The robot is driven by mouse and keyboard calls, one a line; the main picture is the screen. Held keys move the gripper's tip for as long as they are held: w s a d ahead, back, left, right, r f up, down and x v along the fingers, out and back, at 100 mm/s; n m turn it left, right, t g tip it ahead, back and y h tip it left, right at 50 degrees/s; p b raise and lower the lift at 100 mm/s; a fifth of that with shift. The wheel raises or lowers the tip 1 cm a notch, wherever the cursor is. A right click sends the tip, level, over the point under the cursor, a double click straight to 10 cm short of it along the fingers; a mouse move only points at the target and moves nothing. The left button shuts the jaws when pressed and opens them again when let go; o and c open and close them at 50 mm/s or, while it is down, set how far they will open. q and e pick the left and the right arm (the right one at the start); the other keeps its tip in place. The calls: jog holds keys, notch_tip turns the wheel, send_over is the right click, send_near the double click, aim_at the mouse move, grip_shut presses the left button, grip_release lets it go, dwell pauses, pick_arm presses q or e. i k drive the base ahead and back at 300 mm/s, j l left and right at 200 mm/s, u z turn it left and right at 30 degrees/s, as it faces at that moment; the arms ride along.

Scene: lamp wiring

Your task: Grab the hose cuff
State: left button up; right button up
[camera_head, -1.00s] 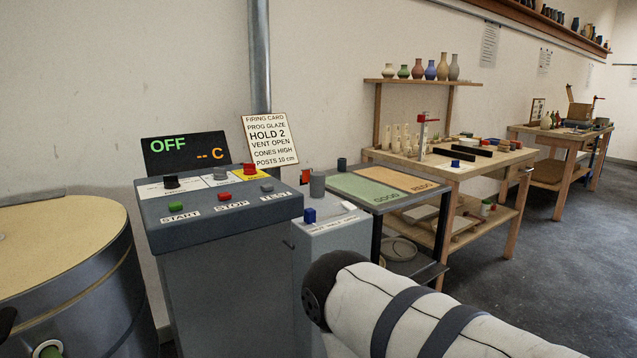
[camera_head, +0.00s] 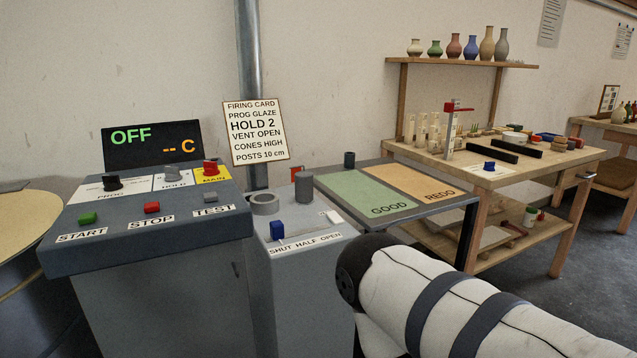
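No thing in view is clearly marked as the hose cuff. A grey ring (camera_head: 265,203) with an open middle sits on top of the grey vent box (camera_head: 300,290), at its back left. An upright grey cylinder (camera_head: 304,188) stands beside it to the right. I cannot tell whether either one is the cuff. My white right arm crosses the lower right, in front of the work table's near side. Its gripper is out of the picture. My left arm and gripper do not show.
The control panel (camera_head: 225,228) stands left of the vent box, its display reading OFF. A blue lever (camera_head: 277,230) rises from the box front. The GOOD/REDO table (camera_head: 440,222) is close on the right. A round kiln lid (camera_head: 25,222) is at the left edge.

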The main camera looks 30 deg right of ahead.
aim_at(304, 179)
jog(key=i+l+u, duration=0.1)
jog(key=l, duration=1.35)
jog(key=i+l+u, duration=0.1)
jog(key=l, duration=1.4)
